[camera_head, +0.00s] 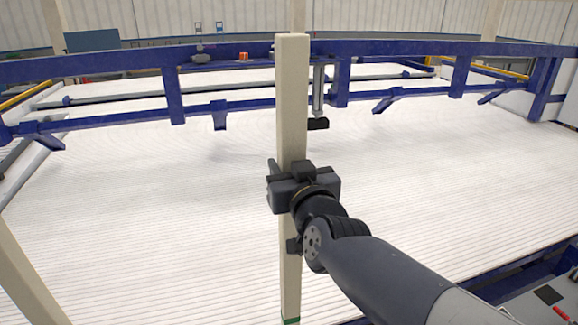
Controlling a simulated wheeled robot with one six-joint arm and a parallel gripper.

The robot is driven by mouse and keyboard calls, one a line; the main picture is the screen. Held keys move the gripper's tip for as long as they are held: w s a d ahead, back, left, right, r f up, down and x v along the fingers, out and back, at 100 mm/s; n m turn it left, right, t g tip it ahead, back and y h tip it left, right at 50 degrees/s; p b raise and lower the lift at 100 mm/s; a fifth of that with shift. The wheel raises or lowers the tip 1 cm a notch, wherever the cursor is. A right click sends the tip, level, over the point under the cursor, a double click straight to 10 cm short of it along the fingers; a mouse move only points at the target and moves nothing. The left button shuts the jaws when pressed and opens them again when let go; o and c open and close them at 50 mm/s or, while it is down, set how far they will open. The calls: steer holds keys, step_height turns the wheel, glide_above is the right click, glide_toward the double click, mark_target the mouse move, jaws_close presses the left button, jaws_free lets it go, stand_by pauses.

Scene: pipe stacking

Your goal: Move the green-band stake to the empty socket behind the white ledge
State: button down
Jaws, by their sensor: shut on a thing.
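The green-band stake (292,105) is a long beige square post, standing close to upright in the middle of the view. Its green band (290,320) shows at its lower end, at the bottom edge of the picture. My gripper (288,178) is shut around the stake near its mid-height. My arm reaches in from the lower right. The foot of the stake is cut off by the picture edge. I cannot pick out the empty socket. I cannot tell for sure which white part is the ledge.
A wide white ribbed surface (430,180) spreads behind the stake. A blue frame (175,95) with posts and brackets crosses behind it. Another beige post (28,270) leans at the lower left. A red-handled item (561,314) lies at the lower right.

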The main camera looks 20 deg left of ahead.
steer(key=shift+f, duration=0.2)
stand_by(0.5)
steer(key=shift+f+b, duration=0.9)
steer(key=shift+b, duration=0.1)
steer(key=shift+f, duration=0.1)
steer(key=shift+f+b, duration=1.15)
steer(key=shift+f, duration=0.1)
step_height(320, 180, down, 2)
steer(key=shift+f+b, duration=0.1)
steer(key=shift+b, duration=1)
